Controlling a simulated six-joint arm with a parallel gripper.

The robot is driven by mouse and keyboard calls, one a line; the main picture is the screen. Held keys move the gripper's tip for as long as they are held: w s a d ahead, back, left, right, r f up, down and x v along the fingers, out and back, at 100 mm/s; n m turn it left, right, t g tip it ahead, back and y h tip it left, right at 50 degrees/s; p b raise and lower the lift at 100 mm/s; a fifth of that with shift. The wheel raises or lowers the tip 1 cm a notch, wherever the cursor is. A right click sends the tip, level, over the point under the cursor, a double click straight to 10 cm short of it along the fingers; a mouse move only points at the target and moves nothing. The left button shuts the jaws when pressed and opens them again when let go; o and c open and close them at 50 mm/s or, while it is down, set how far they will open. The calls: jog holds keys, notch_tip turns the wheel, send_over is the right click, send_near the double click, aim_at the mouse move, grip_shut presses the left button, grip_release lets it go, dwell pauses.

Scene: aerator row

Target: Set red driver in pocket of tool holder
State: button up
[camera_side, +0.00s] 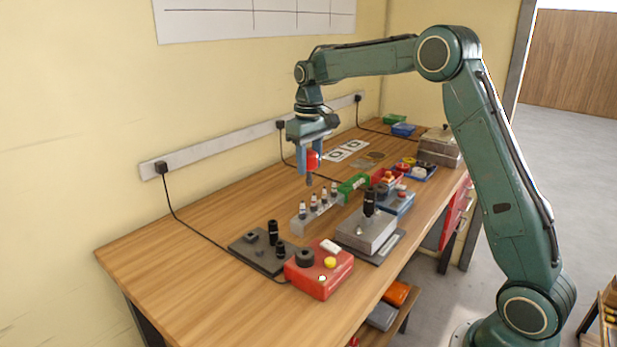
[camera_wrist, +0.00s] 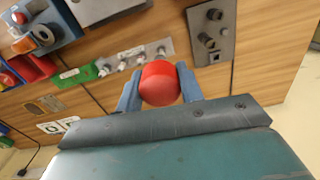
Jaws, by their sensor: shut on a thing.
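My gripper (camera_side: 311,168) is shut on the red driver (camera_side: 313,159), high above the table behind the grey rack. The driver hangs upright, its dark shaft pointing down and clear of the table. In the wrist view the round red end of the driver (camera_wrist: 160,84) sits between the two blue fingers of my gripper (camera_wrist: 157,78), and its shaft is hidden. A grey rack (camera_side: 301,226) holds a row of several small white-and-black pieces. A dark plate (camera_side: 247,256) carries black cylinders. I cannot tell which of these is the tool holder, and no empty pocket shows clearly.
A green block (camera_side: 354,185) stands at the rack's far end. A grey box (camera_side: 366,232) with a black knob and a red box (camera_side: 320,272) with buttons stand toward the front. Blue and red trays (camera_side: 420,172) lie farther back. The left table end is clear.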

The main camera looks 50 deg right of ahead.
jog(key=w+a+f+n, duration=0.2)
jog(key=w+a, duration=0.2)
jog(key=a, duration=0.2)
jog(key=w+a+f+n, duration=0.1)
jog(key=w+a+f, duration=0.2)
jog(key=w+a, duration=0.2)
jog(key=shift+a+f+n, duration=0.25)
jog(key=shift+a+n, duration=0.15)
jog(key=shift+a, duration=0.45)
jog(key=shift+f, duration=0.15)
jog(key=shift+f, duration=2.45)
jog(key=shift+f, duration=1.15)
jog(key=o, duration=1.4)
jog(key=shift+c, duration=0.2)
notch_tip(320, 180, up, 7)
